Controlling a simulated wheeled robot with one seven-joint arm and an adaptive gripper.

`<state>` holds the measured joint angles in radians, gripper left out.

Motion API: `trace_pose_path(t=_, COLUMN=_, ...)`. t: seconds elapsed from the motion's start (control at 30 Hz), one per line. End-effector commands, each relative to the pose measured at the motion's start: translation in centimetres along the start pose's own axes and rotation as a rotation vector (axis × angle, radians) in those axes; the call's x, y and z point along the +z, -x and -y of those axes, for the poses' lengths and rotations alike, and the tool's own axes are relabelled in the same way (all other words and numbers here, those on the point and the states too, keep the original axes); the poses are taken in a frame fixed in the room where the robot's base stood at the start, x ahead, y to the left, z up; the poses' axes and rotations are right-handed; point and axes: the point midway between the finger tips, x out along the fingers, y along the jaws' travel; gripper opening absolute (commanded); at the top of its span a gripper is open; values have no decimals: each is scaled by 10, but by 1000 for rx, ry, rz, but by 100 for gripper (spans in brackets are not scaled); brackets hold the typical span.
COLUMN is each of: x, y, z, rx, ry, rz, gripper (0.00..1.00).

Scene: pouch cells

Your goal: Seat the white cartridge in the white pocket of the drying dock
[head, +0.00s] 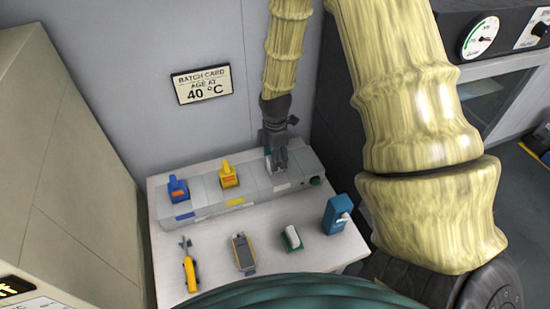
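The drying dock (208,193) is a long grey block along the back of the table. It carries blue, yellow and white labels on its front. A blue cartridge (178,189) stands at the blue label and a yellow one (228,176) at the yellow label. My gripper (278,168) points down at the dock behind the white label (282,187), right of the yellow cartridge. I cannot make out a white cartridge there; the fingers hide that spot. A small dark green patch shows beside the fingers. Whether the fingers are shut on something is too small to tell.
On the table (212,257) in front of the dock lie a yellow-handled tool (189,270), a grey-and-yellow device (243,253), a white-and-green item (292,237) and a teal box (336,214). A batch card sign (202,84) hangs on the wall. A tall beige cabinet (70,165) stands left.

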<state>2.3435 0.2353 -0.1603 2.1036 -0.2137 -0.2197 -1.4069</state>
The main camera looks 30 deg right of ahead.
Motion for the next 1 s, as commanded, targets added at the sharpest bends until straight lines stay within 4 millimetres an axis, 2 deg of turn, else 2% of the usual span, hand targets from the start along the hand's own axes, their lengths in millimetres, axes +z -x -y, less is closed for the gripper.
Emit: trace_pose_path(t=1.0, x=0, y=102, z=0, rx=3, ry=0, rz=-1, gripper=53)
